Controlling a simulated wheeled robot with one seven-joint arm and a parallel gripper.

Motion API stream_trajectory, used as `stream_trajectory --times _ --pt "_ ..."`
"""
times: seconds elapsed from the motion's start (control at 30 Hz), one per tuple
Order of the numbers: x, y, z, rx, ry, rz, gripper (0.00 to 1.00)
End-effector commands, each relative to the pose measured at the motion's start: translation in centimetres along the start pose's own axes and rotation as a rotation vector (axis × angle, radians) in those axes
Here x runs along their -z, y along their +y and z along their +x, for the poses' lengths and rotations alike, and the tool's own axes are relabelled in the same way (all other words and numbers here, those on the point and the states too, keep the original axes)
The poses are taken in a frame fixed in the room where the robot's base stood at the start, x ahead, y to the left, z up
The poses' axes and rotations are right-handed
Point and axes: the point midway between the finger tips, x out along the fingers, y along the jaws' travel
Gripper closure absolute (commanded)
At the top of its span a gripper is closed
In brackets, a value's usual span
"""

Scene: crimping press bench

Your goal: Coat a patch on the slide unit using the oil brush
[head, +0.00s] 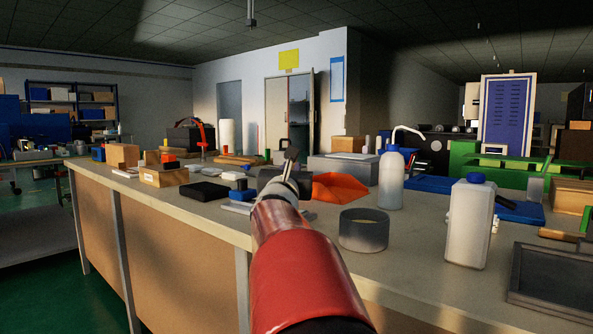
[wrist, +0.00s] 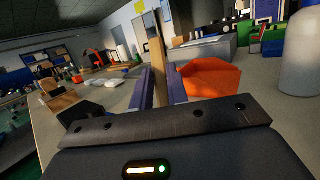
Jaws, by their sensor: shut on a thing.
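My gripper (wrist: 162,88) is shut on a slim wooden handle (wrist: 157,65), which I take to be the oil brush. The handle stands upright between the two blue-purple fingers, and a darker part shows at its top. In the head view my gripper (head: 290,172) is small and partly hidden behind my red arm, above the bench. The brush is hard to make out there. I cannot tell for sure which thing is the slide unit; a grey block with a pale top (head: 343,168) stands behind the orange cloth.
The bench (head: 215,215) holds an orange cloth (head: 340,187), a dark round pot (head: 363,230), a wash bottle (head: 391,180), a blue-capped bottle (head: 469,225) and a grey tray (head: 555,280). Small boxes and blocks crowd its left part. Bare bench top shows around the pot.

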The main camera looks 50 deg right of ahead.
Motion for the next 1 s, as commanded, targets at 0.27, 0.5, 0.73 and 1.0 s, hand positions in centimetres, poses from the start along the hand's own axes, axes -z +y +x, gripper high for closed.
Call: stream_trajectory --times 0.27,0.5,0.73,1.0 --pt "0.3 1.4 0.7 0.0 0.0 0.001 1.0" --pt "0.4 2.3 1.1 -0.002 0.001 -0.001 1.0" --pt "0.8 4.2 2.0 -0.002 0.001 0.002 1.0" --pt "1.0 5.1 2.5 -0.001 0.002 0.0 1.0"
